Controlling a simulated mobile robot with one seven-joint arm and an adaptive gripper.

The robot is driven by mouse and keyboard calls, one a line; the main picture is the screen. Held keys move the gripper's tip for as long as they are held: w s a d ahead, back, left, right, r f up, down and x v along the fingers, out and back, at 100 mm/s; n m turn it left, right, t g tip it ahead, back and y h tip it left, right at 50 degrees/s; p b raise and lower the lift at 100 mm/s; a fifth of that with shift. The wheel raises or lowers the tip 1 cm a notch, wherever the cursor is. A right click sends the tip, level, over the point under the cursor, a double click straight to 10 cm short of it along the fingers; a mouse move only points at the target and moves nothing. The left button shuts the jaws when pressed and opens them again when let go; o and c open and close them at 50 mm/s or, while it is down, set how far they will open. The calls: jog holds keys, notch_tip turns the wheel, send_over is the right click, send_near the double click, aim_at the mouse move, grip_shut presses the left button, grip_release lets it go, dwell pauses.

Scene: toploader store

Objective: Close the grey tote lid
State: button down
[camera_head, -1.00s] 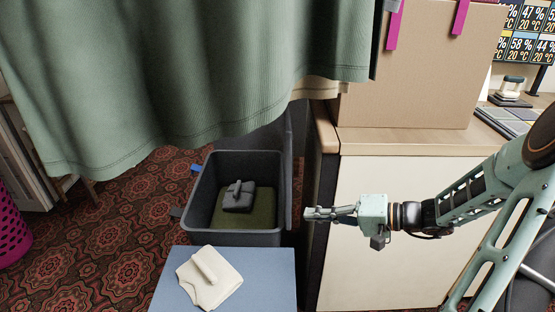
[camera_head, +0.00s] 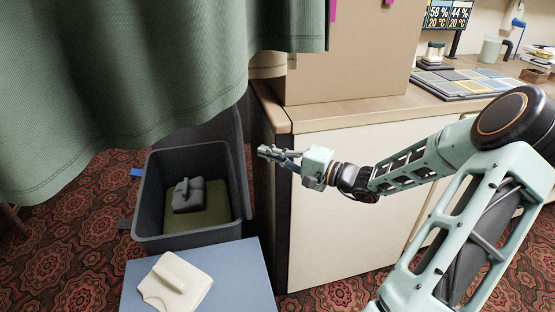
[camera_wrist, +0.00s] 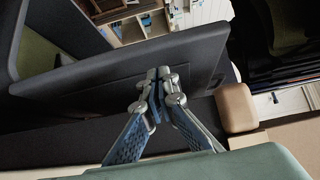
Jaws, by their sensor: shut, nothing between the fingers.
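The grey tote (camera_head: 192,240) stands open on the floor, with a folded dark grey item (camera_head: 188,195) on a green layer inside. Its grey lid (camera_head: 241,160) stands up along the tote's right side, partly behind the curtain. In the wrist view the lid (camera_wrist: 110,72) is a dark panel slanting across, with the tote's inside at the far left. My gripper (camera_head: 262,151) is shut and empty, just right of the lid, between it and the cabinet. Its fingertips (camera_wrist: 158,76) overlap the lid in the wrist view; I cannot tell whether they touch it.
A white cabinet (camera_head: 345,200) with a wooden top stands close on the right, bearing a cardboard box (camera_head: 350,60). A green curtain (camera_head: 110,90) hangs over the tote's back. A blue surface (camera_head: 235,280) with a cream folded item (camera_head: 178,283) is in front.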

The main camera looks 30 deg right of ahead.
jog(key=x, duration=0.4)
jog(key=shift+b, duration=0.35)
jog(key=shift+a, duration=0.15)
